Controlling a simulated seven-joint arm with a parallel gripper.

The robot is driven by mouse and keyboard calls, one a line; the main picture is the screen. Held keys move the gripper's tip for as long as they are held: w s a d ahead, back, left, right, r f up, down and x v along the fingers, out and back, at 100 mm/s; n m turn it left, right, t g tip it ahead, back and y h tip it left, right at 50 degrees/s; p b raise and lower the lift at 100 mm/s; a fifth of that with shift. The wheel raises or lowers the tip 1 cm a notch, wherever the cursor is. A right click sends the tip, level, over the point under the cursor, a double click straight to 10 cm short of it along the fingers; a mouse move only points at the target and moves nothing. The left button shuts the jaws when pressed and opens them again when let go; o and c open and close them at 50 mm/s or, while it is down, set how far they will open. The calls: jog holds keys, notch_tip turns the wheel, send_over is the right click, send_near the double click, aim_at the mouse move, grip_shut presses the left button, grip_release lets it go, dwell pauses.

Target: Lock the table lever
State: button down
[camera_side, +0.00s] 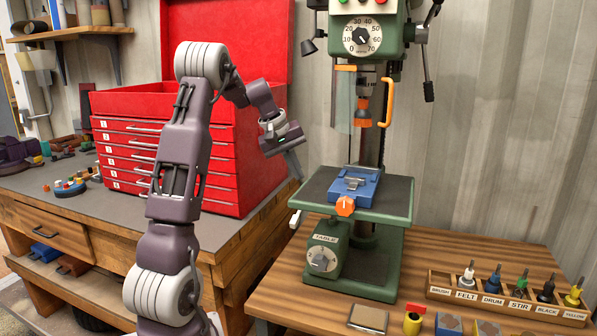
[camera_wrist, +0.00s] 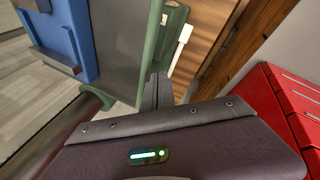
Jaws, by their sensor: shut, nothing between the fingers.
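A green drill press stands on the wooden bench, its work table (camera_side: 395,195) grey on top. A small white lever (camera_side: 295,219) sticks out at the left below the table; it also shows in the wrist view (camera_wrist: 181,44). Whether it is locked cannot be told. A dial under a "TABLE" label (camera_side: 321,261) is on the base. My gripper (camera_side: 299,177) is shut and empty, pointing down, above and left of the table's edge, apart from the lever. In the wrist view, the shut fingers (camera_wrist: 158,82) are beside the green table edge, just below the lever in the picture.
A blue vise (camera_side: 355,187) with an orange knob (camera_side: 345,206) sits on the table. The red tool chest (camera_side: 220,165) is close on the left. A rack of labelled tools (camera_side: 508,298) and small blocks stand on the bench front.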

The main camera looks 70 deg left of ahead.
jog(key=shift+w+a+r, duration=0.2)
jog(key=shift+a+r, duration=0.05)
jog(key=shift+r, duration=0.45)
jog(key=shift+w+a+r, duration=0.2)
jog(key=shift+w+r, duration=0.05)
jog(key=shift+r, duration=0.5)
jog(key=shift+w+a+r, duration=0.2)
jog(key=shift+a+r, duration=0.05)
jog(key=shift+r, duration=0.45)
jog(key=shift+w+a+r, duration=0.2)
jog(key=shift+a+r, duration=0.05)
jog(key=shift+r, duration=0.5)
jog(key=shift+w+a+r, duration=0.25)
jog(key=shift+a+r, duration=0.05)
jog(key=shift+r, duration=0.45)
jog(key=shift+w+a+r, duration=0.2)
jog(key=shift+a+r, duration=0.05)
jog(key=shift+r, duration=0.5)
